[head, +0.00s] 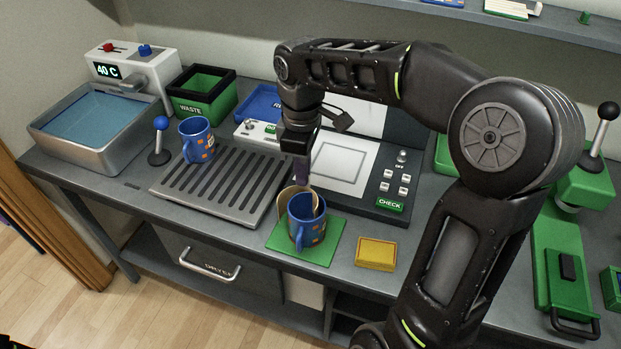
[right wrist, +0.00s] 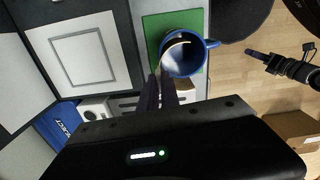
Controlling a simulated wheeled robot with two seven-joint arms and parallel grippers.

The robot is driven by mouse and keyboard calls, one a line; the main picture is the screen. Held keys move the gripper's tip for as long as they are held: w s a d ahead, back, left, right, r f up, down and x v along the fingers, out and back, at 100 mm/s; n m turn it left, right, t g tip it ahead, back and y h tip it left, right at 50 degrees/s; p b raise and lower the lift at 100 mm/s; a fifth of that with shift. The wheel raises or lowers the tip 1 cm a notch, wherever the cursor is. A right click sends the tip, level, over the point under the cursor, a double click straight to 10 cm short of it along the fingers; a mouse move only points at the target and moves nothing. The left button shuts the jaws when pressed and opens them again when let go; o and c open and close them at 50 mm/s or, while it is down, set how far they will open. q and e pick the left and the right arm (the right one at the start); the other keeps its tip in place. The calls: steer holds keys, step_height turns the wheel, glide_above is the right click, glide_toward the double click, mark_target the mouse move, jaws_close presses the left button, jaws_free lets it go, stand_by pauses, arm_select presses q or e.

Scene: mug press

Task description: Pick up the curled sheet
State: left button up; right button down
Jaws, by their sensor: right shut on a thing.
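The curled sheet (head: 284,200) is a thin cream strip at the blue mug (head: 301,232) with orange patches. Part of it shows left of the mug and part inside its rim. In the right wrist view the sheet (right wrist: 176,42) curves along the mug's inner left side. The mug stands upright on a green mat (head: 324,246). My right gripper (head: 302,180) points down at the mug's rim, shut on the sheet; its fingers (right wrist: 160,85) hide the grasped part. My left gripper (right wrist: 262,58) seems to show over the floor in the wrist view; its jaw state is unclear.
A slatted rack (head: 220,186) with another blue mug (head: 196,139) is to the left. A panel marked CHECK (head: 345,165) stands behind; a green press (head: 565,262) is at the right.

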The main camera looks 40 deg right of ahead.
steer(key=w+a+r+p, duration=0.3)
steer(key=w+a+r, duration=0.3)
steer(key=w, duration=0.4)
steer(key=shift+a+p, duration=0.35)
steer(key=shift+a, duration=0.1)
steer(key=shift+s+r, duration=0.1)
steer(key=shift+r, duration=0.1)
steer(key=shift+r+p, duration=2)
steer(key=shift+p, duration=0.2)
